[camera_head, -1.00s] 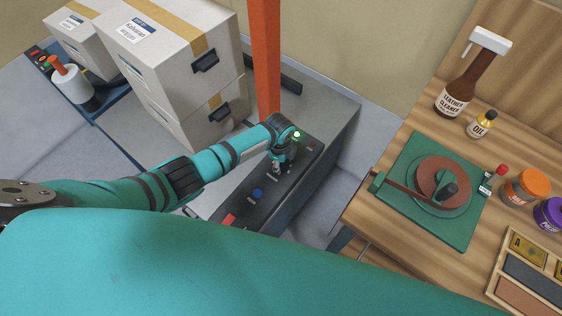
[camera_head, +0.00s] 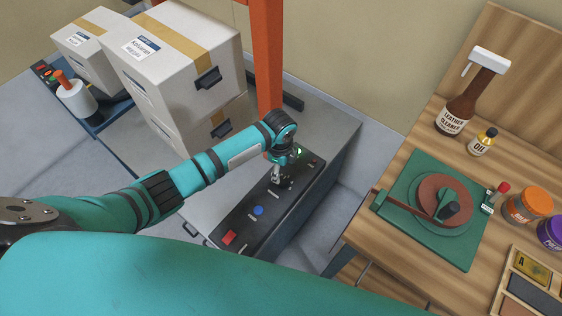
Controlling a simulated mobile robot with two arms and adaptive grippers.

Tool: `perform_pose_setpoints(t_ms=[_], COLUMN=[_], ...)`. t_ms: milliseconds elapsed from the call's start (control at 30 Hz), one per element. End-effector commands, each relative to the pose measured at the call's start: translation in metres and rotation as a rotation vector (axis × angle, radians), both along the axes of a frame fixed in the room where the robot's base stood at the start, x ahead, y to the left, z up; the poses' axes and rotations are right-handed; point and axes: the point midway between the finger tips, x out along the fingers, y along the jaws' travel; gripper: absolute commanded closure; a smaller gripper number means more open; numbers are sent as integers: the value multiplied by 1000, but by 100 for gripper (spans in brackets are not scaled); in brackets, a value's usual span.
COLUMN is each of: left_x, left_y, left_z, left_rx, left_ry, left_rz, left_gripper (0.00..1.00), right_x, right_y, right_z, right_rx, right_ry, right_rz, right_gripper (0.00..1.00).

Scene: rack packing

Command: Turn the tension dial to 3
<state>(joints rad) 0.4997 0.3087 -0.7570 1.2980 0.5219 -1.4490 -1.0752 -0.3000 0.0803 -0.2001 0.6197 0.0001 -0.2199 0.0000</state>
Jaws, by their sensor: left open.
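My left gripper (camera_head: 279,183) is open and points down over the black control panel (camera_head: 246,222) of the grey machine. It hovers at or just above the middle of the panel, to the right of the blue button (camera_head: 258,211). The tension dial cannot be made out; the gripper covers that part of the panel. I cannot tell whether the fingers touch anything there. The dial's numbers are too small to read. My right gripper is not in view.
An orange post (camera_head: 266,60) stands behind my left gripper. Stacked boxes (camera_head: 180,60) are at the left. A wooden bench (camera_head: 394,262) with bottles and a green-based tool is at the right.

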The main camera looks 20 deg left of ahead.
Motion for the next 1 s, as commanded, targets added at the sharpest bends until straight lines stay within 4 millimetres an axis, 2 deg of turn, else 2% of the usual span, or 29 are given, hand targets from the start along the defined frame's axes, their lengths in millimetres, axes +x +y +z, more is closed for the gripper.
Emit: perform_pose_setpoints(t_ms=[100,300,1000], left_x=[0,-2,-3], left_y=[1,1,1], left_z=[19,32,33], left_rx=[1,1,1], left_ry=[-3,0,1], left_rz=[0,0,0], left_gripper=[38,38,38], right_x=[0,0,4], right_y=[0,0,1], right_z=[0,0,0], right_rx=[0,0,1], right_ry=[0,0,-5], right_rz=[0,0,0], right_gripper=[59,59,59])
